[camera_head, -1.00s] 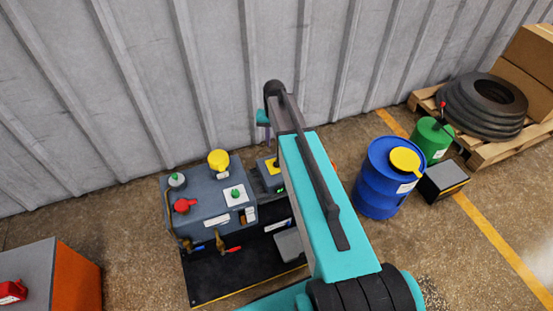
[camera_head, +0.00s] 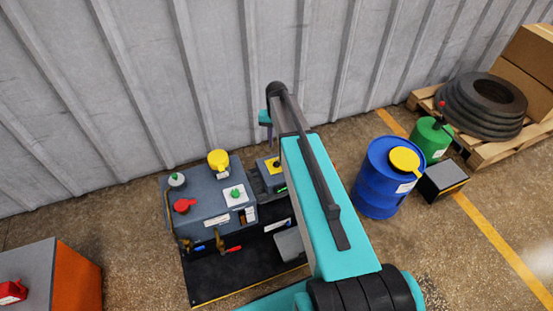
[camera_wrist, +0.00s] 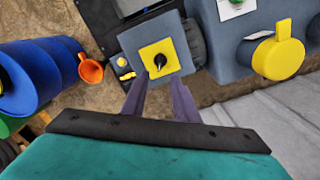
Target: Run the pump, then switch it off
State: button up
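The pump (camera_head: 210,200) is a grey-blue unit on a dark base plate, with a yellow cap (camera_head: 219,160) and red and green fittings on top. Beside it is a grey switch box (camera_head: 266,182) with a yellow plate, partly hidden by my arm. In the wrist view the box's yellow plate (camera_wrist: 148,53) carries a black rotary knob (camera_wrist: 160,61). My gripper (camera_wrist: 159,90) has two purple fingers spread apart and empty. The fingertips appear just short of the knob, one toward each side of it; contact cannot be told. My arm hides most of the gripper in the head view.
A blue drum (camera_head: 379,185) with a yellow lid, a green can (camera_head: 431,138) and a dark box (camera_head: 443,181) stand to the right. A pallet (camera_head: 485,150) holds tyres and cartons. An orange cabinet (camera_head: 75,280) is at lower left. A corrugated wall is behind.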

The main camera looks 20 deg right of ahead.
aim_at(277, 161)
notch_tip(277, 161, down, 11)
jog(key=shift+f+p, duration=0.15)
jog(key=shift+p, duration=0.25)
dwell(0.4)
grip_shut()
